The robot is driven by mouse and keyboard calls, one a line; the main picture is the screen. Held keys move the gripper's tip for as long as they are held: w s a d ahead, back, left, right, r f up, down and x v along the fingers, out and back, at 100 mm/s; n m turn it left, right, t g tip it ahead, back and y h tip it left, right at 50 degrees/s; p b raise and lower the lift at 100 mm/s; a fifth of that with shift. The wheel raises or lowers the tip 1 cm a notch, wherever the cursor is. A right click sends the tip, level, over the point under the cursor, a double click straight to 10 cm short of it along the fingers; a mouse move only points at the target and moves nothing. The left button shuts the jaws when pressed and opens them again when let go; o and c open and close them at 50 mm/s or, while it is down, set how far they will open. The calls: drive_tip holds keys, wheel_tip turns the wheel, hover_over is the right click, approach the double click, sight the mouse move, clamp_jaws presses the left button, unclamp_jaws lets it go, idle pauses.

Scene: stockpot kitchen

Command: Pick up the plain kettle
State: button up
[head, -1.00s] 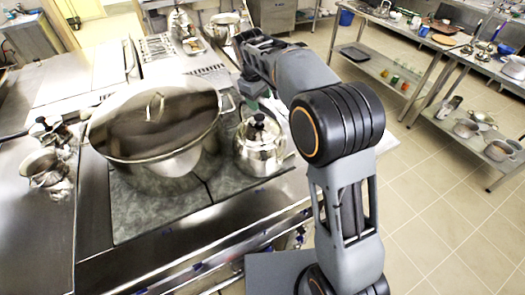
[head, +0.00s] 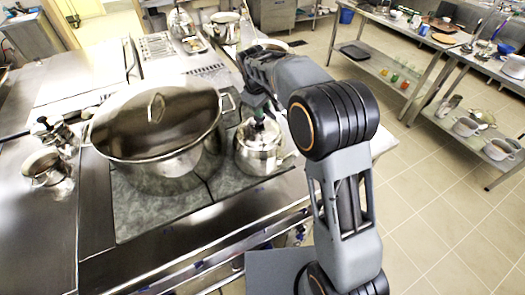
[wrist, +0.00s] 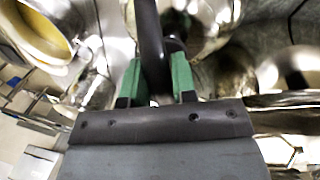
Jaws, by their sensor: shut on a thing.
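The plain kettle (head: 257,157), shiny steel with a dark handle, is on the stovetop just right of the big stockpot. My gripper (head: 259,113) is at its top, reaching in from above. In the wrist view the green fingertips of my gripper (wrist: 155,82) are on both sides of the dark handle (wrist: 149,35) and shut on it. The kettle's steel body (wrist: 205,22) shows beyond them in part. I see no clear gap under the kettle.
A large lidded stockpot (head: 155,125) stands close left of the kettle. Another steel kettle (head: 52,130) and a small pot (head: 42,166) are at the far left. Shelving with pots (head: 467,127) is at the right, across open tiled floor.

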clamp_jaws()
idle(0.8)
drive_tip(key=shift+w+r, duration=0.1)
drive_tip(key=shift+r, duration=0.05)
